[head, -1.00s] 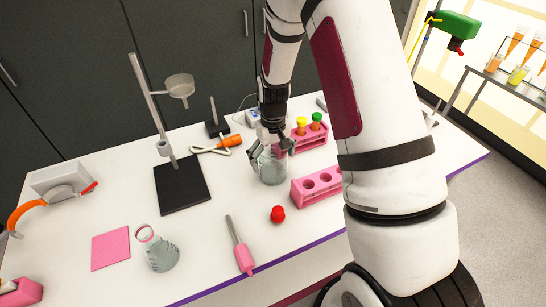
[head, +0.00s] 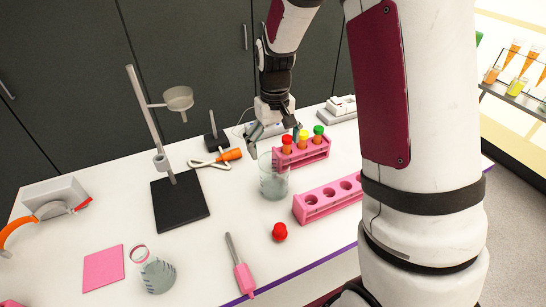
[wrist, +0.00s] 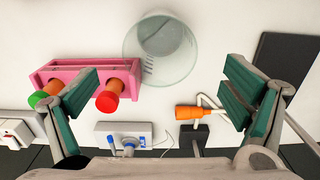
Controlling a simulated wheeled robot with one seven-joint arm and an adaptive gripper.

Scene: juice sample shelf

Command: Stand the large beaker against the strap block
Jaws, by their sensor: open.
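The large beaker (head: 273,180) is clear glass with graduation marks and stands upright on the white bench, left of the pink tube rack. It also shows in the wrist view (wrist: 162,50), beyond the fingertips. My gripper (head: 275,146) is open and empty, above and behind the beaker in the head view. In the wrist view its green-padded fingers (wrist: 165,95) are wide apart, with no beaker between them.
A pink rack with capped tubes (head: 303,150) stands right of the beaker, an empty pink rack (head: 328,199) in front. A ring stand (head: 180,203), flask (head: 158,276), pink mat (head: 103,268), red cap (head: 279,232) and pink-handled tool (head: 243,278) occupy the bench leftward and frontward.

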